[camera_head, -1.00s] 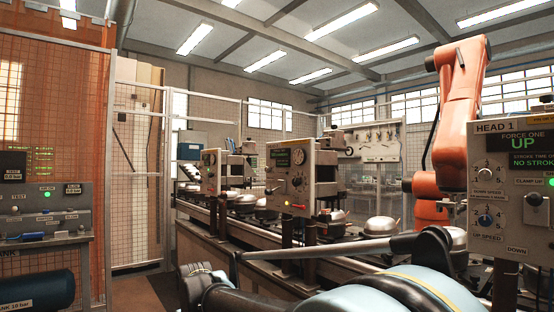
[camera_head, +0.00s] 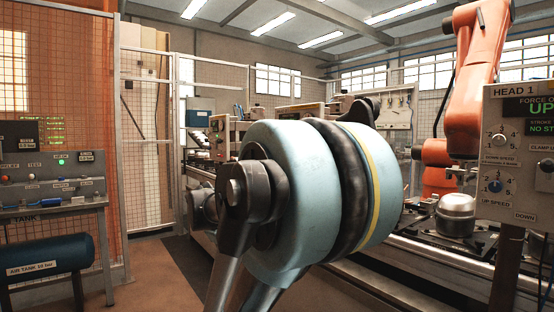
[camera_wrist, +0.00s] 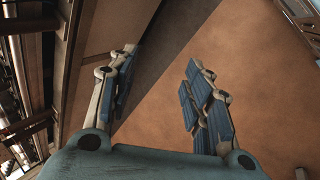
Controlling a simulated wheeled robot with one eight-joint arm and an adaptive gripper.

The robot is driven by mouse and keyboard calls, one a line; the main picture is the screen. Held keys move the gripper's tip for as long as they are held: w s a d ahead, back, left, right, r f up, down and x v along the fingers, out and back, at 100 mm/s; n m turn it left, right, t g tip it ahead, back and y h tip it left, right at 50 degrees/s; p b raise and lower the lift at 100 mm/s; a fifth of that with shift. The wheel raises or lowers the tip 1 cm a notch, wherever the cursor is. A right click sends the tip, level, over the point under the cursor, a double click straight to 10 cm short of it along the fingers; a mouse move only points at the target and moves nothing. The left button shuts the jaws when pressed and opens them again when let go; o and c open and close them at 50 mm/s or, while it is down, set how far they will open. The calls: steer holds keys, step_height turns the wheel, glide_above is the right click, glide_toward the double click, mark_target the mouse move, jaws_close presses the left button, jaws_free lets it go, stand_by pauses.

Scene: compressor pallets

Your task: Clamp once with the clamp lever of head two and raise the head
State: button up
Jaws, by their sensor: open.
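In the head view, my own arm fills the middle and hides most of the head panel behind it. Only the top of that panel (camera_head: 300,115), likely head two, shows above the arm. Its label, controls and clamp lever are hidden. My gripper (camera_wrist: 162,62) shows only in the wrist view. It is open, with two blue-padded fingers spread wide and nothing between them. Brown floor (camera_wrist: 240,70) and a dark floor strip lie behind the fingers. No clamp lever can be made out in the wrist view.
The HEAD 1 panel (camera_head: 520,150) stands at the right, with a silver compressor (camera_head: 456,214) on the line beside it. An orange robot arm (camera_head: 468,80) rises behind. A test bench (camera_head: 60,210) with a blue air tank (camera_head: 45,257) stands left. Floor is open at lower left.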

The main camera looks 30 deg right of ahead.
steer(key=w+d+r+n+t+h, duration=0.2)
steer(key=w+d+r+n+h, duration=0.55)
steer(key=w+r, duration=0.55)
steer(key=w+d+r+n+t+h, duration=0.1)
steer(key=w+d+r+n+h, duration=0.3)
steer(key=w+d+r+n, duration=0.65)
steer(key=w+d+r+m, duration=0.1)
steer(key=w+d, duration=0.2)
steer(key=d, duration=0.2)
steer(key=w+d+r+m, duration=0.1)
steer(key=w+d, duration=0.2)
steer(key=d, duration=0.3)
steer(key=w+d+r, duration=0.1)
steer(key=w+d, duration=0.2)
steer(key=d, duration=0.2)
steer(key=shift+w+d+r+m+y, duration=0.1)
steer(key=shift+d+m+y, duration=0.15)
steer(key=shift+m, duration=0.15)
jaws_close()
